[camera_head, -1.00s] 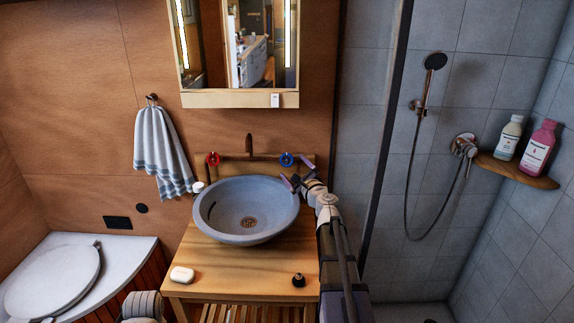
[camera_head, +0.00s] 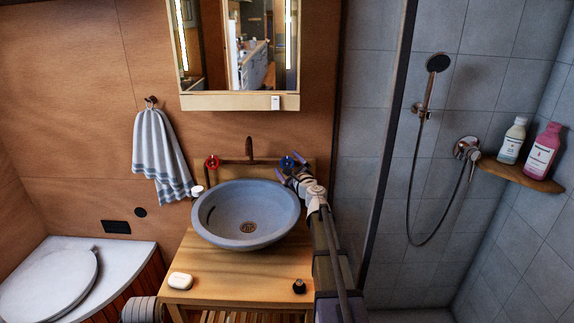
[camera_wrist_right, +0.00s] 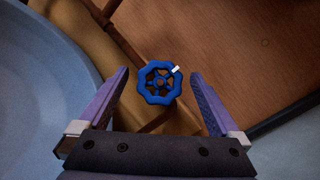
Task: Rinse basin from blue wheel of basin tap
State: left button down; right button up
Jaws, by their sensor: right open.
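The blue wheel (camera_head: 287,162) of the basin tap stands behind the right rim of the grey basin (camera_head: 222,228). In the right wrist view the blue wheel (camera_wrist_right: 160,83) lies centred ahead of my open right gripper (camera_wrist_right: 160,90), between the lines of its two purple fingers. I cannot tell whether the fingers reach past its sides. In the head view my right gripper (camera_head: 291,172) is right at the wheel and partly covers it. The spout (camera_head: 249,148) rises behind the basin, and a red wheel (camera_head: 212,162) sits to its left. No running water shows. My left gripper is not visible.
The basin stands on a wooden counter (camera_head: 236,275) with a soap bar (camera_head: 180,281) and a small dark bottle (camera_head: 299,286). A mirror cabinet (camera_head: 240,102) hangs above. A glass shower edge (camera_head: 392,130) stands right of my right arm.

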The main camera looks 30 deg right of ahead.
jog(key=shift+w, duration=0.3)
jog(key=shift+c, duration=0.2)
jog(key=c, duration=1.3)
jog(key=shift+r+n+g+y+p, duration=0.15)
jog(key=shift+n+g+y+p, duration=0.1)
jog(key=shift+n+y+p, duration=0.4)
jog(key=shift+r+n+g+y+p, duration=0.15)
jog(key=shift+n+g+y+p, duration=0.15)
jog(key=shift+n+p, duration=0.6)
jog(key=n+g+p, duration=0.1)
jog(key=n, duration=0.1)
jog(key=n+y+p, duration=0.1)
jog(key=n+p, duration=0.1)
jog(key=shift+g+y, duration=0.25)
jog(key=shift+g, duration=0.1)
jog(key=n+g+p, duration=0.2)
jog(key=n+p, duration=0.1)
jog(key=shift+f+n+y, duration=0.15)
jog(key=shift+n+y, duration=0.2)
jog(key=shift+y, duration=0.05)
jog(key=shift+f+n+g+p, duration=0.1)
jog(key=shift+n+g+p, duration=0.3)
jog(key=shift+n+p, duration=0.3)
jog(key=shift+f, duration=0.1)
